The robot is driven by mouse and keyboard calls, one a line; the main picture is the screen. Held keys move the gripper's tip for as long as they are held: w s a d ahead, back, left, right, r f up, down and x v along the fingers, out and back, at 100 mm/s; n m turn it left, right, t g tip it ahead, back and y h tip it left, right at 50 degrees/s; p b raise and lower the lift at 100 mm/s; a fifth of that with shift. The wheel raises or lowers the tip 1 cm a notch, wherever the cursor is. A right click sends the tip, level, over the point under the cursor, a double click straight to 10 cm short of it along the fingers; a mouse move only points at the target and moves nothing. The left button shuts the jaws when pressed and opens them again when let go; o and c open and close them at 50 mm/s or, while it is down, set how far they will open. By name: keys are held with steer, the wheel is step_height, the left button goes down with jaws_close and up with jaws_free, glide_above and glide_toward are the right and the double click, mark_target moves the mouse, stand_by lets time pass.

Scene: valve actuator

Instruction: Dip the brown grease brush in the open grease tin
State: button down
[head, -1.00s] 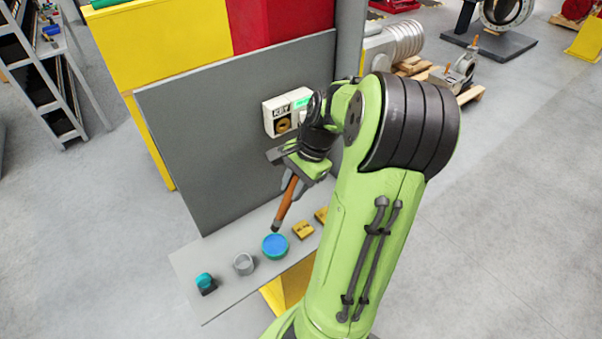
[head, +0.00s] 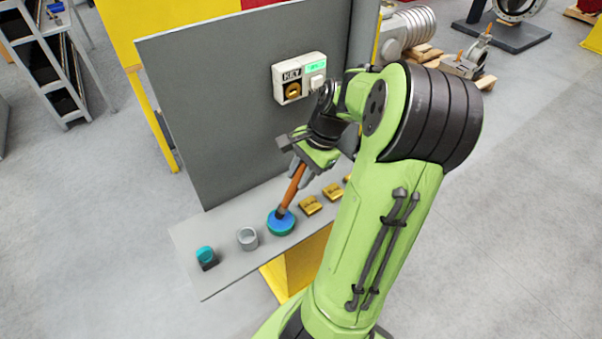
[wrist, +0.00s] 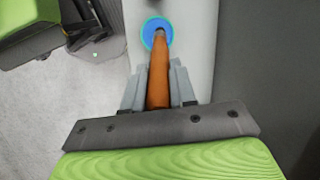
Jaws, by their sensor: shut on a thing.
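The brown grease brush (head: 293,188) is held in my gripper (head: 301,177), slanting down with its dark tip low over the tin. The open grease tin (head: 281,226) is a green round tin with blue grease, standing on the grey shelf. The brush's lower end overlaps the blue surface and seems to be at or in the grease; the exact depth is hidden. In the wrist view the brush (wrist: 158,80) runs forward from between the grey fingers of my gripper (wrist: 159,88) to the blue disc of the tin (wrist: 151,27).
The shelf (head: 215,275) also holds a grey cup (head: 247,239), a teal-and-black item (head: 206,257) and brass-coloured blocks (head: 311,205). A grey upright panel (head: 225,110) stands behind, carrying a white box marked KEY (head: 292,83).

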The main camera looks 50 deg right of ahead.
mark_target(301, 164)
steer(key=shift+f+b, duration=0.35)
steer(key=shift+f, duration=0.25)
stand_by(0.8)
steer(key=shift+s+a+f, duration=0.1)
stand_by(1.3)
steer(key=shift+p, duration=0.3)
step_height(301, 164, up, 8)
steer(key=p, duration=0.8)
steer(key=shift+f, duration=0.45)
